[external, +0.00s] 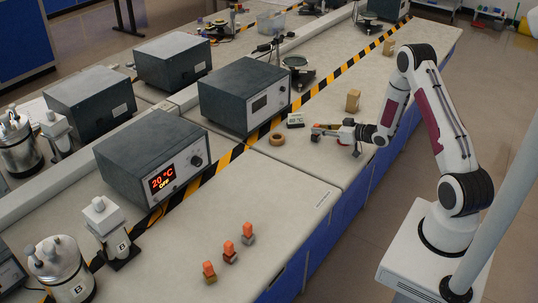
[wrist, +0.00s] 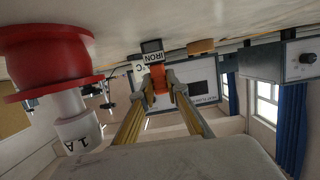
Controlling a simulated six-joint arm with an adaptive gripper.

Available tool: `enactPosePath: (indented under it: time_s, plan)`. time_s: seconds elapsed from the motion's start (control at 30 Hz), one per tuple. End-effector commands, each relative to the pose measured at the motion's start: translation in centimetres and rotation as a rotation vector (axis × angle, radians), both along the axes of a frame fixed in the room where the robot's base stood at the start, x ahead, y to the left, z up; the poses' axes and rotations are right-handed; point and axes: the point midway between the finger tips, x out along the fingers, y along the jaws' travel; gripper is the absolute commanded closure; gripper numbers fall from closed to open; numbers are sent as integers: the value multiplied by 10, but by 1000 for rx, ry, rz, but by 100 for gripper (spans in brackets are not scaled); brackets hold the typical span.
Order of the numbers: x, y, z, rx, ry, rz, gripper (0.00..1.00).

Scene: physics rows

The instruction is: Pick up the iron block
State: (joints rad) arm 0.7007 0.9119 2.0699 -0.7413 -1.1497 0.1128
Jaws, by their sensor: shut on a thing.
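My gripper (external: 318,131) is low over the bench, right of the tape roll. In the wrist view my gripper (wrist: 161,88) has its two fingers closed on an orange piece (wrist: 159,78). Against it, on the bench side, shows a small dark and white part marked IRON (wrist: 152,51), which I take as the iron block, held by its orange top. In the external view the held block is small and partly hidden by the fingers. I cannot tell whether it touches the bench.
A red and white piece (wrist: 48,62) is close beside my gripper. A tape roll (external: 277,140), a small display box (external: 295,119) and a tan block (external: 352,100) are near. Several orange-topped blocks (external: 229,252) stand on the front bench. Grey instruments (external: 243,93) line the striped tape.

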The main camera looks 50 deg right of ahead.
Motion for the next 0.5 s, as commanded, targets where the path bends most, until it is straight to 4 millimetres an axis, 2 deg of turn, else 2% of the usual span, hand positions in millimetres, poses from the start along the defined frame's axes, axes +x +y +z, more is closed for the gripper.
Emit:
enactPosePath:
  time_s: [0.27, 0.5]
  plan:
    - [1, 0, 12, -2, -4, 1, 100]
    - [1, 0, 33, -3, -4, 1, 100]
